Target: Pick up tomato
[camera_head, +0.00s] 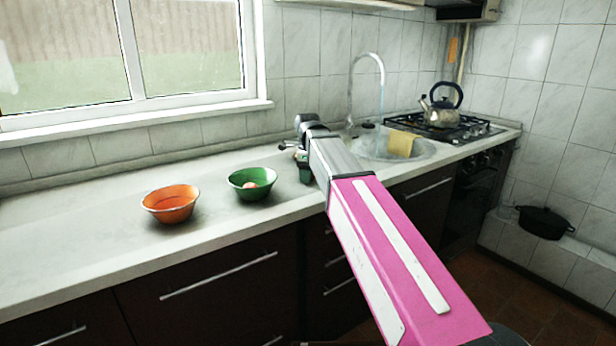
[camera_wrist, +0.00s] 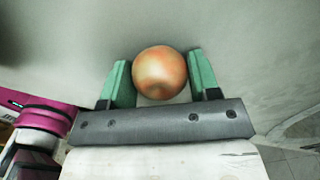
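A round, shiny orange-brown thing, which I take for the tomato (camera_wrist: 160,72), sits between the two green fingers of my gripper (camera_wrist: 162,78) in the wrist view. Both fingers appear to touch its sides. In the head view my gripper (camera_head: 303,160) is at the counter, left of the sink and right of the green bowl. The thing in it is mostly hidden there by the arm and fingers. I cannot tell in the head view whether it still touches the counter.
A green bowl (camera_head: 243,191) holds a small pinkish round thing (camera_head: 250,185). An orange bowl (camera_head: 170,213) stands to its left. The sink (camera_head: 425,155) has a yellow cloth (camera_head: 401,143) on its rim. A kettle (camera_head: 441,113) stands on the stove. The left counter is clear.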

